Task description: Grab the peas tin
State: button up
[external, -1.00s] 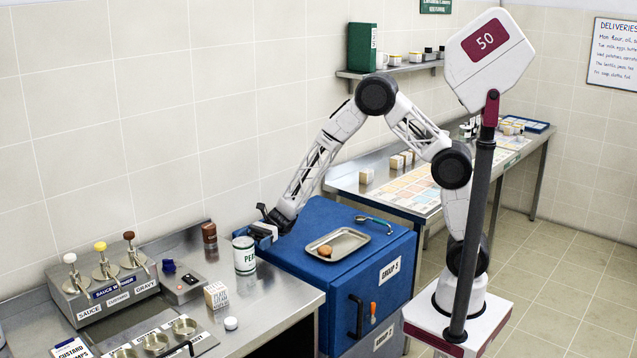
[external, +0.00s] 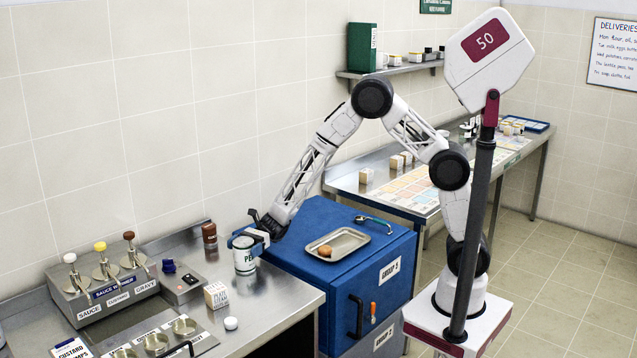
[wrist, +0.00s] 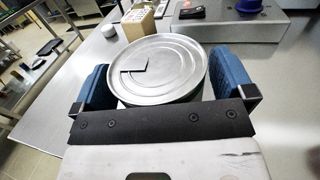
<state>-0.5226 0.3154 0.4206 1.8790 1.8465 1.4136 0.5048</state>
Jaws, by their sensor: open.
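The peas tin (external: 244,258) is a white and green can standing upright on the steel counter, beside the blue cabinet. In the wrist view its round metal lid (wrist: 160,65) lies between my two blue fingers. My gripper (external: 243,240) is open around the top of the tin, one finger on each side. In the wrist view the gripper (wrist: 162,85) shows a small gap at the right finger; whether the left finger touches the tin I cannot tell. The tin's lower part is hidden in the wrist view.
A brown jar (external: 209,233) stands behind the tin, close to it. A small carton (external: 216,295) and a white-lidded pot (external: 231,323) stand in front. A sauce dispenser (external: 105,275) is at left. The blue cabinet (external: 312,215) holds a metal tray (external: 337,244).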

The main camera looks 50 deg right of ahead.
jog(key=c, duration=1.1)
jog(key=shift+c, duration=0.2)
jog(key=shift+r, duration=0.15)
jog(key=shift+r, duration=4.9)
